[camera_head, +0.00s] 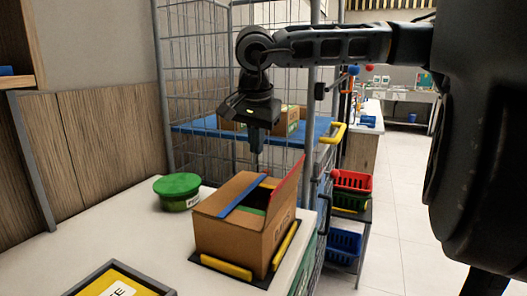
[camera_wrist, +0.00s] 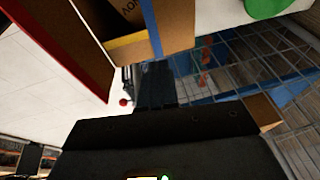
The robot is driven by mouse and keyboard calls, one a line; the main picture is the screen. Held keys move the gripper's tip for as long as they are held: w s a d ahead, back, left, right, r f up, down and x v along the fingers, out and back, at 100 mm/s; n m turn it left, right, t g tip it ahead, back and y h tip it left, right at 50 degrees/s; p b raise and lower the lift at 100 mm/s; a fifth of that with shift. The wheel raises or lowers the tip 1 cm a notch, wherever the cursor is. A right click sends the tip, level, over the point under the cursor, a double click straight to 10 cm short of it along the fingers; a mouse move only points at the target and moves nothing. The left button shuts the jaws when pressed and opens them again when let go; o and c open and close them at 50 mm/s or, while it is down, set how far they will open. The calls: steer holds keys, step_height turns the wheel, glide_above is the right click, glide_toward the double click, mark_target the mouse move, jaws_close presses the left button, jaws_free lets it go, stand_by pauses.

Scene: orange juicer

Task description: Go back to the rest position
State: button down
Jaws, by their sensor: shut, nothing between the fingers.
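My gripper (camera_head: 256,160) is shut and empty in the head view, pointing down just above and behind the open cardboard box. In the wrist view its dark fingers (camera_wrist: 156,85) are together, with nothing between them. Part of the box (camera_wrist: 175,25) shows at the top of the wrist view. Something green shows inside the box; the rest of its contents is hidden.
A wire cage cart (camera_head: 195,75) with a blue shelf (camera_head: 200,132) holding boxes stands behind the counter. A green-lidded tub (camera_head: 178,190) is left of the box. Yellow-edged black holder (camera_head: 226,267) surrounds the box base. Coloured baskets (camera_head: 350,181) stand at right; floor beyond is clear.

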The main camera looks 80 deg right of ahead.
steer(key=p+v, duration=0.2)
steer(key=v, duration=0.5)
steer(key=shift+r+p, duration=0.35)
steer(key=shift+p, duration=0.05)
